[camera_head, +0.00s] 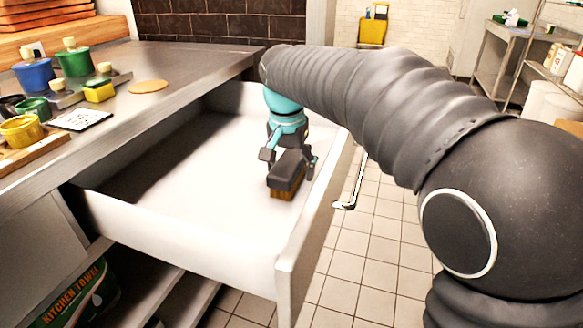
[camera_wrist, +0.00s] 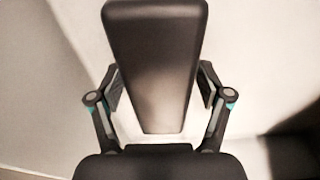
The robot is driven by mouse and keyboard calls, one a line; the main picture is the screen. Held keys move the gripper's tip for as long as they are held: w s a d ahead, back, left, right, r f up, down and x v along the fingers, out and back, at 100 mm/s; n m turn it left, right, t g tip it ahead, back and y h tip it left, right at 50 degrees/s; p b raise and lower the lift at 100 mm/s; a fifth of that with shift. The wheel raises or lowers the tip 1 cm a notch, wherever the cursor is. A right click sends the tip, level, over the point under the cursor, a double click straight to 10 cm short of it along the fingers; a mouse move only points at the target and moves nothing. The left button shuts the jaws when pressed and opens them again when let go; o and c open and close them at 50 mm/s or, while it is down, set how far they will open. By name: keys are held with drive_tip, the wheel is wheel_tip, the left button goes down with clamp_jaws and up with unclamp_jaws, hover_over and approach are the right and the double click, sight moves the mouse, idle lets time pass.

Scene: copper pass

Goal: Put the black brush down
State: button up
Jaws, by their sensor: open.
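The black brush (camera_head: 287,174) has a dark block top and brown bristles facing down. It is inside the open white drawer (camera_head: 150,208), near the drawer's front panel. My gripper (camera_head: 288,160) is at the brush from above, with its fingers open on either side. In the wrist view the brush (camera_wrist: 158,70) fills the middle, and my open gripper (camera_wrist: 160,90) shows a finger on each side with narrow gaps to it. The bristles appear at or very close to the drawer floor; exact contact is hard to tell.
The drawer front panel (camera_head: 310,225) rises close to my gripper. The drawer floor left of the brush is clear.

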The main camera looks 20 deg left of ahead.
sight(288, 162)
drive_tip(key=r, duration=0.4)
drive_tip(key=s+r+p, duration=0.1)
drive_tip(key=r, duration=0.6)
drive_tip(key=shift+s+a+r, duration=0.1)
drive_tip(key=shift+s+r, duration=0.3)
